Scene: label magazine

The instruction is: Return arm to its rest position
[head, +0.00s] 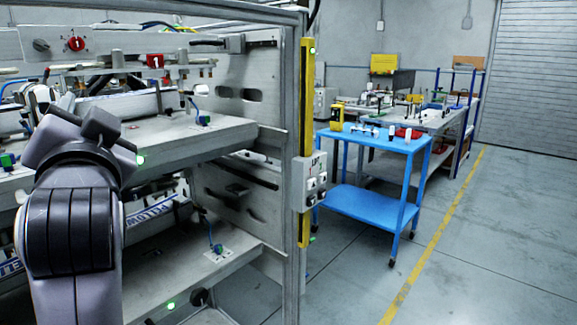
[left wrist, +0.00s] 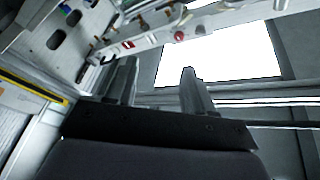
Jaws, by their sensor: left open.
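My left arm rises from the bottom left in the head view, in front of the label magazine (head: 190,135). Its dark left gripper (head: 84,120) is near the magazine's upper shelf, and the arm hides part of the shelves. In the left wrist view the two fingers of the left gripper (left wrist: 159,72) stand apart with nothing between them. Whether the gripper touches the magazine cannot be told. My right gripper is in neither view.
A metal post with a yellow strip (head: 306,90) and a switch box (head: 310,182) edges the magazine on the right. A blue cart (head: 370,205) and a workbench (head: 440,118) stand beyond. The floor (head: 480,255) at right is clear.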

